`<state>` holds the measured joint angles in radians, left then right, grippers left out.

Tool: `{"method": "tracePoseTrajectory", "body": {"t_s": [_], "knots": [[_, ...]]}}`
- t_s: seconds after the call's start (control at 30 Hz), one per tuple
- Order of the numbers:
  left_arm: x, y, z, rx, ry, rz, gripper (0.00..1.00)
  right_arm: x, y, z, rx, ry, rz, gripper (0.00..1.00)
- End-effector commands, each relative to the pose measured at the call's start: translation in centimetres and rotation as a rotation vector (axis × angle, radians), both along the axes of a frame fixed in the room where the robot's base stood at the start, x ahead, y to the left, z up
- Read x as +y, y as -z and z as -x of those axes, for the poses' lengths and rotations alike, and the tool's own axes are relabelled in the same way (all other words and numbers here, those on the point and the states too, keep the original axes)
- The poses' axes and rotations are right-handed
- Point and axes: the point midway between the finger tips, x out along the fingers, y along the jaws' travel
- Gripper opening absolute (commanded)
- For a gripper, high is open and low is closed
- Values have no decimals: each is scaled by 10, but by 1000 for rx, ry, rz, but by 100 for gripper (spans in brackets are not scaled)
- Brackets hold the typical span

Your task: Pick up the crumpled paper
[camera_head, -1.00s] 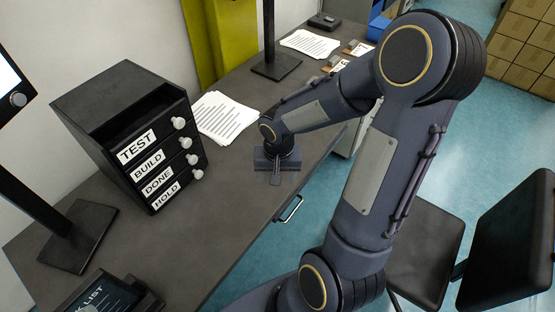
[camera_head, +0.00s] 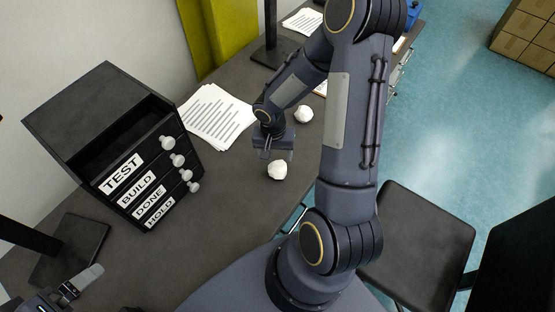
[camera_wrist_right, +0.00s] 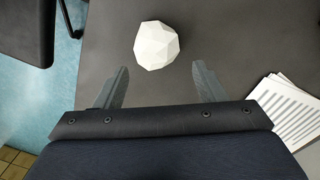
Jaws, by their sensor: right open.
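A white crumpled paper ball (camera_head: 277,169) lies on the dark desktop, just on the near side of my right gripper (camera_head: 278,153). A second white ball (camera_head: 304,114) lies farther back, to the right of the gripper. In the right wrist view, one crumpled paper (camera_wrist_right: 157,43) is just beyond the fingertips, centred between the two spread fingers of the right gripper (camera_wrist_right: 160,68). The jaws are open and empty, pointing down at the desk. I cannot tell whether they touch the paper.
A black drawer box (camera_head: 130,150) labelled TEST, BUILD, DONE and HOLD stands left. Printed sheets (camera_head: 215,118) lie between it and my right arm. A black stand (camera_head: 272,50) rises behind. The desk's front edge and a chair (camera_head: 415,235) are right.

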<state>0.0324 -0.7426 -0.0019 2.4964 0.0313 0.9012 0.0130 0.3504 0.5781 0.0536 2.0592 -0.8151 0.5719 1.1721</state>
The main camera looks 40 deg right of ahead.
Motion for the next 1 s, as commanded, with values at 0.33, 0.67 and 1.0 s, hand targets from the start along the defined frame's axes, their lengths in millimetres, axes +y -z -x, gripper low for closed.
{"method": "tracePoseTrajectory", "body": {"t_s": [0.33, 0.67, 1.0], "knots": [[0, -7, 0, 0, 0, 0, 100, -3, 44, 5, 4, -2, -3, 64], [0, -7, 0, 0, 0, 0, 100, -4, 70, 5, -1, -1, -1, 64], [0, -7, 0, 0, 0, 0, 100, -4, 69, 5, -1, -1, -1, 36]]}}
